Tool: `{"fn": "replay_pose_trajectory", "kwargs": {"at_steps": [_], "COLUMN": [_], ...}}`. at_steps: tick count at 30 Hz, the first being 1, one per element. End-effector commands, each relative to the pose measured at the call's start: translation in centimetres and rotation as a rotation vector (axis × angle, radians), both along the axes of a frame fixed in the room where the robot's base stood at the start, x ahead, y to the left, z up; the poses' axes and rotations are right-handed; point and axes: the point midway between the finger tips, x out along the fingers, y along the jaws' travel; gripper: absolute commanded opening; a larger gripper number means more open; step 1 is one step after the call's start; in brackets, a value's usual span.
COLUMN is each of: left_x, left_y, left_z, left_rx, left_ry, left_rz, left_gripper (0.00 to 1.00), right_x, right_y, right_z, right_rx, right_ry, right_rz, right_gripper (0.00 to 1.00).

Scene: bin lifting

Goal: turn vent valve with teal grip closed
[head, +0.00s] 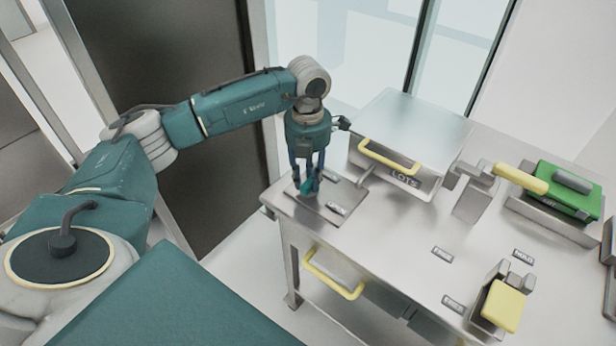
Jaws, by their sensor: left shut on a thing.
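The vent valve's teal grip (306,187) shows between the fingers of my left gripper (307,180), at the near left corner of the metal table. The gripper points down and is shut on the grip. The valve sits on a flat metal plate (325,208) with a small label in front. The fingers hide much of the valve, so I cannot tell its exact angle. My right gripper is not in view.
A metal box (420,130) with a yellow handle and a "LOTS" label stands right of the gripper, close to it. A yellow lever (520,177), a green block (568,187) and a yellow-gripped fixture (503,305) stand further right. A yellow drawer handle (333,276) juts out below the tabletop (400,235).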

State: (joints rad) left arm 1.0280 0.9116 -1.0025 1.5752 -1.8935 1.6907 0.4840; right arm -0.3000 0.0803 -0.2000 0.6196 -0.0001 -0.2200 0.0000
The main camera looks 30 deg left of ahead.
Motion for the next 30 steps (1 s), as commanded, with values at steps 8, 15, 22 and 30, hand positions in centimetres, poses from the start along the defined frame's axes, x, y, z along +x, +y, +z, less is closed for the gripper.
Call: {"fn": "replay_pose_trajectory", "kwargs": {"at_steps": [8,15,22,30], "left_x": [0.3,0.2,0.1,0.2], "left_y": [0.1,0.1,0.0,0.0], "left_z": [0.3,0.2,0.1,3.1], "left_rx": [0.000,0.000,0.000,0.000], "left_ry": [-0.010,-0.008,-0.004,-0.008], "left_rz": [0.009,0.007,0.005,0.004], "left_gripper": [0.02,0.48,0.48,0.48], "right_x": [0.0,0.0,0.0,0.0], "right_y": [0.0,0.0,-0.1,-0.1], "right_z": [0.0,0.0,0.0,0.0], "right_rx": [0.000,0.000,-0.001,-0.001], "right_ry": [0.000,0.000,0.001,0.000], "right_rz": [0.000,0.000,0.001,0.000], "right_gripper": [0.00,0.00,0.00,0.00]}}
